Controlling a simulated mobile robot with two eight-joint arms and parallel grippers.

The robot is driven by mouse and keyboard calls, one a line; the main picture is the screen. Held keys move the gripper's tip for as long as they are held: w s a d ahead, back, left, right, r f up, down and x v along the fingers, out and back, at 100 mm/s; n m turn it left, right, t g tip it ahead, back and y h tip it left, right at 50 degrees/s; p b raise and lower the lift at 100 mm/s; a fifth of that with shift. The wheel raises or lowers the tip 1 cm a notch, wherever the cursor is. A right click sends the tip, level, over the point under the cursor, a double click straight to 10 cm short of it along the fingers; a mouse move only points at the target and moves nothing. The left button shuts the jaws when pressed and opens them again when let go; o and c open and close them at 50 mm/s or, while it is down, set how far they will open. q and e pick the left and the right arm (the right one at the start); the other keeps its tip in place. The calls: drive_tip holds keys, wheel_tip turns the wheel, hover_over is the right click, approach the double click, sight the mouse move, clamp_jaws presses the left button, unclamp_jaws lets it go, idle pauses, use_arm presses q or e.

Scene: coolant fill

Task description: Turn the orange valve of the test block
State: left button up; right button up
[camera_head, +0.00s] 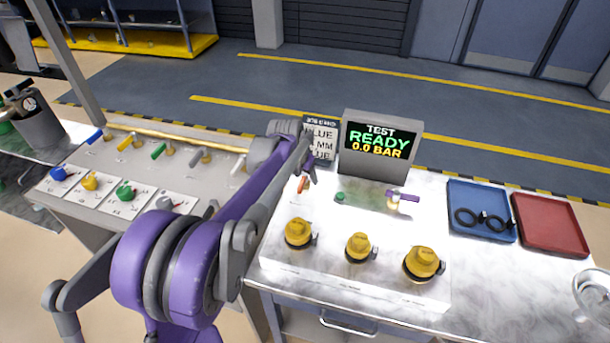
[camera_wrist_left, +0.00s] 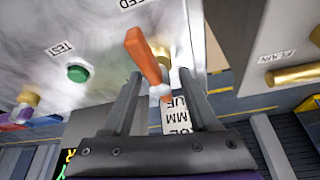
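The test block (camera_head: 330,255) is a pale bench-top block with a display reading "TEST READY 0.0 BAR". Its orange valve (camera_head: 304,184) is a small lever at the block's back left, partly hidden by my gripper in the head view. In the left wrist view the orange handle (camera_wrist_left: 143,56) sits on a brass fitting, and its lower end reaches between my fingers. My left gripper (camera_head: 310,174) is over the valve. In the wrist view its two fingers (camera_wrist_left: 160,74) are apart, with visible gaps beside the handle. My right gripper is not in view.
A green button (camera_head: 340,198) and a purple-handled valve (camera_head: 403,197) are on the block, with yellow caps (camera_head: 358,246) in front. A blue tray (camera_head: 482,190) with black rings and a red tray (camera_head: 550,224) lie right. A sign (camera_head: 320,142) stands close behind my gripper.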

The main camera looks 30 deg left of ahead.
use_arm(q)
clamp_jaws()
drive_tip(key=shift+n, duration=0.5)
drive_tip(key=n+y, duration=0.1)
drive_tip(key=n, duration=0.2)
drive_tip(key=shift+y, duration=0.3)
drive_tip(key=n, duration=0.2)
drive_tip(key=n+g+y, duration=0.1)
drive_tip(key=n, duration=0.1)
drive_tip(key=shift+y, duration=0.3)
drive_tip(key=n+g, duration=0.1)
drive_tip(key=n, duration=0.1)
drive_tip(key=n+y, duration=0.1)
drive_tip(key=n, duration=0.2)
drive_tip(key=shift+g, duration=0.4)
drive_tip(key=shift+a+n+g, duration=0.1)
drive_tip(key=shift+n+g, duration=0.7)
drive_tip(key=shift+n, duration=1.5)
